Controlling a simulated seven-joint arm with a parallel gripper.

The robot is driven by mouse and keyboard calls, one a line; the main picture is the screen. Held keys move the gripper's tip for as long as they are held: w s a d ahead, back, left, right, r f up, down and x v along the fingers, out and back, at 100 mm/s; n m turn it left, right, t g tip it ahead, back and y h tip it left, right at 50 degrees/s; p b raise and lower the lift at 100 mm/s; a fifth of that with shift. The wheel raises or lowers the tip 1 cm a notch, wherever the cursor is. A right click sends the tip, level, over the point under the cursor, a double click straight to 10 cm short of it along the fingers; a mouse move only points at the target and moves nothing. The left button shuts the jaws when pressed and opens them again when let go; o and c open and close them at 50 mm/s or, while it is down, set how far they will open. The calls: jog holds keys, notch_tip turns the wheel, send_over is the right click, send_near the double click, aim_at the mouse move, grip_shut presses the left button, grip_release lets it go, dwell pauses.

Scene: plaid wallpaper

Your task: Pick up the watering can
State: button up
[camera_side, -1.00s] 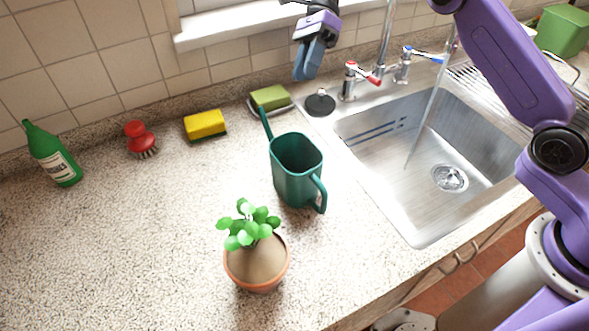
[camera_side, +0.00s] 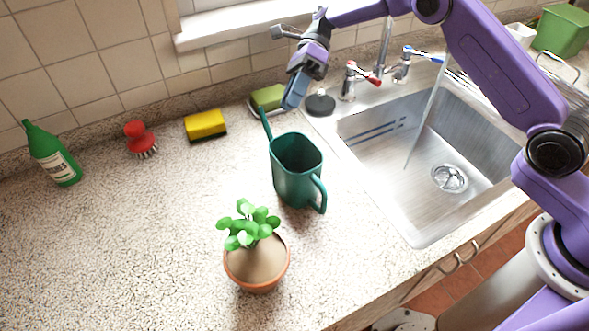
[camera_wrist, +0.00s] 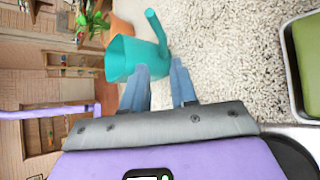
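The teal watering can (camera_side: 296,180) stands upright on the speckled counter, left of the sink, with its handle toward the front right and its spout toward the back. It also shows ahead of the fingers in the wrist view (camera_wrist: 122,60). My gripper (camera_side: 291,100) is above the counter behind the can, its blue fingers pointing down, apart from the can. In the wrist view the two blue fingers (camera_wrist: 160,78) are spread with nothing between them.
A potted plant (camera_side: 257,265) stands just in front of the can. A green sponge on a dish (camera_side: 268,98), a yellow sponge (camera_side: 205,124), a red brush (camera_side: 140,138) and a green bottle (camera_side: 52,155) line the back. The sink (camera_side: 425,150) with running tap is right.

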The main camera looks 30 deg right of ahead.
aim_at(290, 162)
jog(key=x, duration=0.9)
jog(key=shift+f, duration=0.2)
jog(key=shift+c, duration=0.2)
grip_shut()
